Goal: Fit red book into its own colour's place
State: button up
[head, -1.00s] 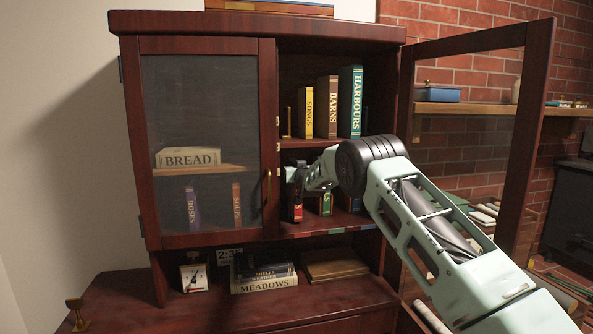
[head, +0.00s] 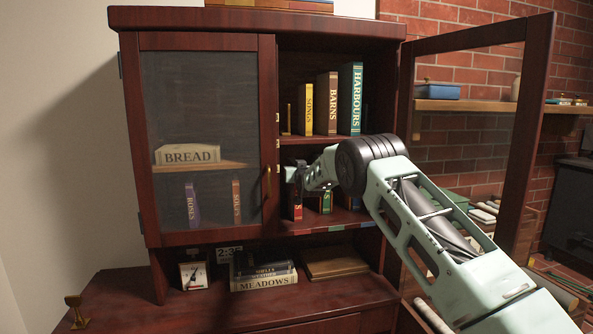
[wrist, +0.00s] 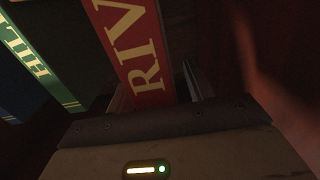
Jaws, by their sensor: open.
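The red book (head: 296,207) stands upright on the lower shelf behind the open right door. Its spine, with the letters "RIV", shows large in the wrist view (wrist: 140,55), tilted by the camera angle. My gripper (head: 292,178) is open at the upper part of this book. In the wrist view the spine lies just ahead of my gripper's body, with a grey finger beside it. Whether the fingers touch the book cannot be told. Coloured strips run along the shelf's front edge, among them a green one (head: 335,229).
A green book (head: 325,202) stands right of the red one, partly behind my arm. The glazed left door (head: 205,110) is shut. The open right door (head: 535,130) stands beyond my arm.

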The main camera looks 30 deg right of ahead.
jog(key=b+v, duration=0.3)
jog(key=v, duration=1.4)
jog(key=shift+s+r+b, duration=0.2)
jog(key=shift+b, duration=0.15)
